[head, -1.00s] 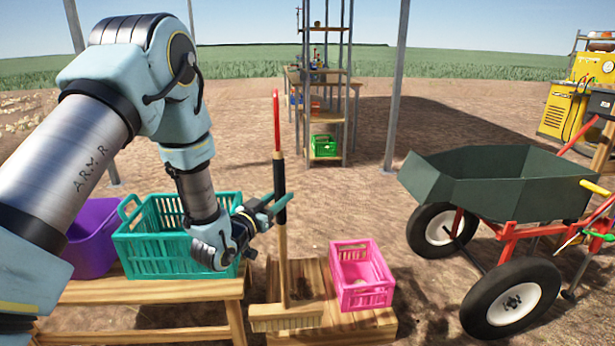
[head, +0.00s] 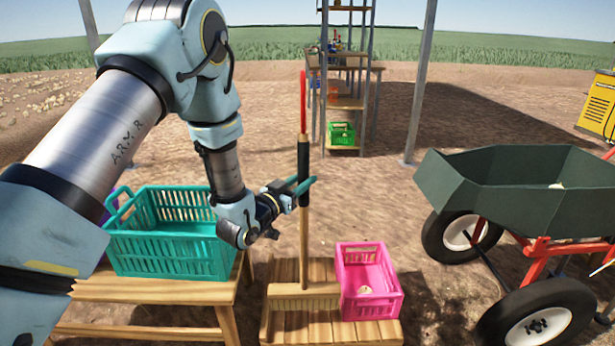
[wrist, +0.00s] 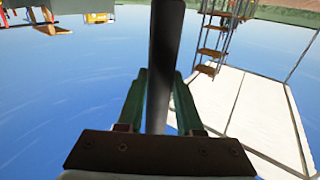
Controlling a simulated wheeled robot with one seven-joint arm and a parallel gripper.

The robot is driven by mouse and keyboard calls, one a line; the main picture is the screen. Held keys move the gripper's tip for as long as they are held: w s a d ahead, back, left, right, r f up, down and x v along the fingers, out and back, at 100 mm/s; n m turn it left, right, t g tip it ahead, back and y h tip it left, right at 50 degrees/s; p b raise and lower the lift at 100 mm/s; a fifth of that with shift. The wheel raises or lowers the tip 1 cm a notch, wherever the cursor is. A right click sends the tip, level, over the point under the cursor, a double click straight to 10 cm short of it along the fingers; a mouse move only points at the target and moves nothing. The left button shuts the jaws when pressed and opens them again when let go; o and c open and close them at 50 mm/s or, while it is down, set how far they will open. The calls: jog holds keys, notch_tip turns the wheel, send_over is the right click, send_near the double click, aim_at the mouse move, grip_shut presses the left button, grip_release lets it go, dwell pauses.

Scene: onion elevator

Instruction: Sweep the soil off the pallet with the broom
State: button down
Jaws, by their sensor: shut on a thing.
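My gripper (head: 298,188) is shut on the black grip of the broom (head: 304,230), whose shaft stands nearly upright with its red end up. In the wrist view the dark broom handle (wrist: 165,60) runs between my green fingers. The broom's wide bristle head (head: 290,303) is down at the wooden pallet (head: 375,333), across its left half. I cannot make out any soil on the pallet now; the strip behind the broom head looks bare, and the head may hide some.
A pink crate (head: 345,290) with a small pale item in it stands on the pallet's right half, close to the broom head. A teal crate (head: 170,250) sits on a wooden bench (head: 150,290) to the left. A green wheelbarrow (head: 490,205) stands to the right.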

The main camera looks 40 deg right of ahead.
aim_at(303, 212)
jog(key=shift+f+b, duration=2.45)
jog(key=shift+f, duration=2.35)
jog(key=shift+s, duration=0.1)
